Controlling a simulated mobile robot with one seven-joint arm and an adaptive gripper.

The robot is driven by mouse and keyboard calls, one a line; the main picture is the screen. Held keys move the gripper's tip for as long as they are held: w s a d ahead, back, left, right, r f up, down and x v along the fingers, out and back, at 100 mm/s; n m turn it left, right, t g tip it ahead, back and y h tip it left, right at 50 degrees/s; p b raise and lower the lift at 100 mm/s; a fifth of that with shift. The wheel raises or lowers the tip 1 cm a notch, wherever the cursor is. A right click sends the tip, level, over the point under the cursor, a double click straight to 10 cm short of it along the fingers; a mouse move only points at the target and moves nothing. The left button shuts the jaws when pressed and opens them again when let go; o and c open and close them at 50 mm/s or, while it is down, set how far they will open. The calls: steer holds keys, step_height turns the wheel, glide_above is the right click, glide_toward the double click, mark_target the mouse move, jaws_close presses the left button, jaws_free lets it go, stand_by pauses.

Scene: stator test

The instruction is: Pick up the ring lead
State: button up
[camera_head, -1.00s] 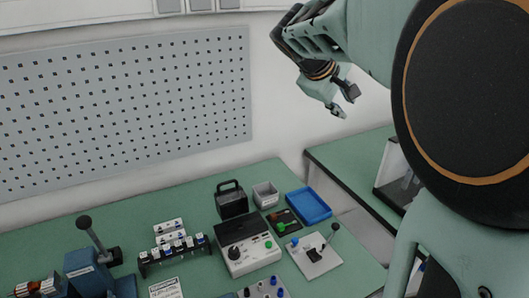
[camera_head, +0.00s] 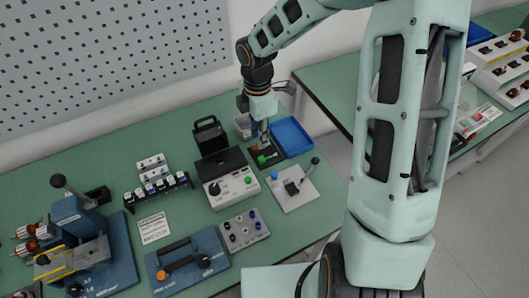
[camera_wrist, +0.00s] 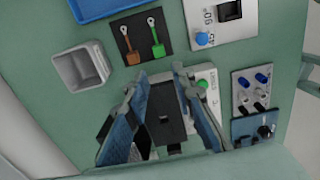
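Two small leads with ring ends lie on a black mat (camera_wrist: 168,43): a brown one (camera_wrist: 130,45) and a green one (camera_wrist: 156,40). I cannot tell which is the ring lead. In the head view the green one (camera_head: 262,160) shows beneath my gripper, and the brown one is hard to make out. My gripper (camera_head: 264,140) points down above the back right of the bench. In the wrist view my gripper (camera_wrist: 156,82) is open and empty, its two blue-grey fingers apart. The mat lies just beyond the fingertips, with both leads clear of them.
A grey bin (camera_wrist: 82,68) and a blue tray (camera_head: 292,137) flank the mat. A black carry box (camera_head: 210,137), a white instrument (camera_head: 234,190) and a lever panel (camera_head: 300,190) stand close by. The green bench (camera_head: 110,165) is bare at the back left.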

glide_above(260, 159)
step_height(260, 159, down, 4)
steer(key=shift+s+a+f, duration=0.1)
steer(key=shift+a+f, duration=0.05)
steer(key=shift+f, duration=3.05)
jaws_close()
